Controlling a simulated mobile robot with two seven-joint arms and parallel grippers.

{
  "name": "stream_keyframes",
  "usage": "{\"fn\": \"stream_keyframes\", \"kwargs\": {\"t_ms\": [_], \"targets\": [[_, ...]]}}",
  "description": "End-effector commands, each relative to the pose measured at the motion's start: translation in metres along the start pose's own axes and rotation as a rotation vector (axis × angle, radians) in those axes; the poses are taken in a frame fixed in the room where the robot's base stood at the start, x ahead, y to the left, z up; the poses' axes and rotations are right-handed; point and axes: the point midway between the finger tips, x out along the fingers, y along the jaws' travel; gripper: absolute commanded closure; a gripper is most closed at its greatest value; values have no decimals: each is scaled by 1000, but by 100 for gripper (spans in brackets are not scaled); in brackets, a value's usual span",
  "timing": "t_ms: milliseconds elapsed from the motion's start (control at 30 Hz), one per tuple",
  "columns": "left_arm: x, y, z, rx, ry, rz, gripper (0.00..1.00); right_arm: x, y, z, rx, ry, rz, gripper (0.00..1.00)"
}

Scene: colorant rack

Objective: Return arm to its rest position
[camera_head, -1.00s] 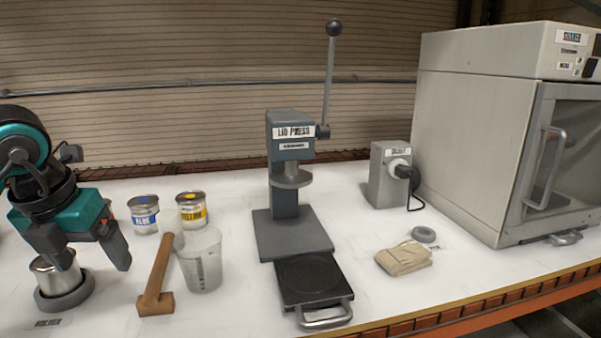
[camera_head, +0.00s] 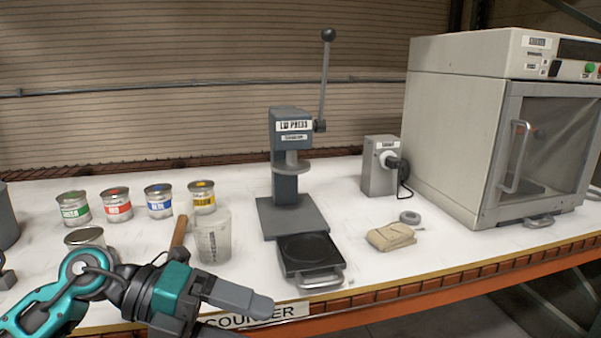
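My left arm comes in from the lower left, and its gripper (camera_head: 246,318) hangs in front of the counter's front edge, low in the view. Its fingers point right and are apart with nothing between them; the lower finger is partly cut off by the frame. The gripper is clear of the objects on the counter. My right gripper is not in view.
A plain metal can (camera_head: 85,237) stands behind my arm, partly hidden. Green (camera_head: 74,209), red (camera_head: 117,204), blue (camera_head: 159,201) and yellow (camera_head: 202,197) cans line the back.

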Motion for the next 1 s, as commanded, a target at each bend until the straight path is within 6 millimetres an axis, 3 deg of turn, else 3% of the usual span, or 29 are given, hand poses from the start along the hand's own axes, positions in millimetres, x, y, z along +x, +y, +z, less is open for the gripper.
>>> {"fn": "stream_keyframes", "kwargs": {"t_ms": [33, 133, 233, 367, 467, 600, 700, 833, 1000], "targets": [[12, -9, -3, -71, -29, -165, 14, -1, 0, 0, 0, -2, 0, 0], [17, -23, 5, -227, -142, -454, 14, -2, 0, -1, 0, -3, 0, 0], [9, -15, 20, -433, -304, -694, 14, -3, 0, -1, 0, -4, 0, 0], [-9, 34, 36, -761, -568, -912, 14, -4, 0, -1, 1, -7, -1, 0], [-18, 99, 30, -1058, -791, -997, 14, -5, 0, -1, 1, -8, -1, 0], [-16, 195, -12, -1470, -1063, -991, 14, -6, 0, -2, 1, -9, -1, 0], [-8, 245, -53, -1706, -1192, -935, 14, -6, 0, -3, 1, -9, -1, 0], [4, 283, -98, -1920, -1287, -859, 14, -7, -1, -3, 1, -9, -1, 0], [11, 300, -125, -2036, -1329, -809, 14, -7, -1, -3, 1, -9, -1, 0]]}}
